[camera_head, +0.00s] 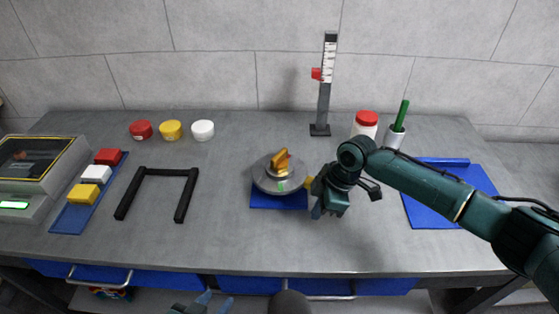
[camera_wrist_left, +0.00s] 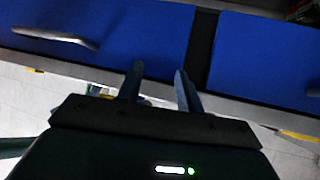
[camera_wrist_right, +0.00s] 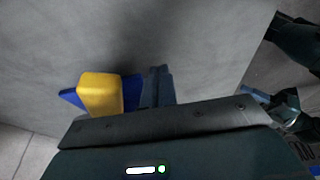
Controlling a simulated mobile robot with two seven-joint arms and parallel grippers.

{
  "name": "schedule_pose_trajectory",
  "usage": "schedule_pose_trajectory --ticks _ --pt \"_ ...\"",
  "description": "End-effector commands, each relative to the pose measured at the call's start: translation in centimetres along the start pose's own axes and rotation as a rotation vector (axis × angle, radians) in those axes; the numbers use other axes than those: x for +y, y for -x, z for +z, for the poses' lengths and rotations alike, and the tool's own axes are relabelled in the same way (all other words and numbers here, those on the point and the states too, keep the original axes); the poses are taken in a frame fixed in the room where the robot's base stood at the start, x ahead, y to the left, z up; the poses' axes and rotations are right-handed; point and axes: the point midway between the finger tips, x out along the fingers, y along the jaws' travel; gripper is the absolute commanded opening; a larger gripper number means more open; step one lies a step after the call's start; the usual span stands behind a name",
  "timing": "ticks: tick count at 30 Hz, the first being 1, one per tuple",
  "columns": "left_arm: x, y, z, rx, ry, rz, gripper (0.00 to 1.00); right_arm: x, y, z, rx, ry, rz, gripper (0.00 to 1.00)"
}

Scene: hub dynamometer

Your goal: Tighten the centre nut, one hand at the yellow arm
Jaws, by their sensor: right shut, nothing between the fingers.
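A round grey hub disc (camera_head: 268,183) sits on a blue base plate (camera_head: 280,201) in the middle of the bench. The gold centre nut (camera_head: 281,162) stands up from its top, and a green mark shows on the disc's front. The yellow arm (camera_head: 310,183) sticks out at the disc's right side; in the right wrist view its block (camera_wrist_right: 100,94) is left of the fingers. My right gripper (camera_head: 317,210) is shut and empty, beside the yellow arm's end; contact is unclear. My left gripper (camera_head: 212,298) is open and empty, low before the bench; its fingers (camera_wrist_left: 160,80) stand apart.
A black frame (camera_head: 160,172) lies left of the hub, beside a blue tray (camera_head: 70,217) with coloured blocks. A scale post (camera_head: 324,95), a red-lidded jar (camera_head: 365,124) and a pen cup (camera_head: 394,136) stand behind. Blue drawers (camera_wrist_left: 110,35) with handles face my left gripper.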

Motion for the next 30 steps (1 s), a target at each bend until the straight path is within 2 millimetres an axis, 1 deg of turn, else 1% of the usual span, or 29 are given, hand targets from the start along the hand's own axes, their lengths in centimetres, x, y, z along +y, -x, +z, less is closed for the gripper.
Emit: schedule_pose_trajectory --ticks 4,14,30 --pt "0.0 0.0 0.0 0.000 0.000 0.000 0.36 0.0 0.5 -0.1 -0.001 0.000 0.000 0.00" --pt "0.0 0.0 0.0 0.000 0.000 0.000 0.36 0.1 0.5 -0.1 -0.001 0.000 0.000 0.00" --pt "0.0 0.0 0.0 0.000 0.000 0.000 0.36 1.6 0.7 0.5 -0.001 0.000 0.001 0.00"
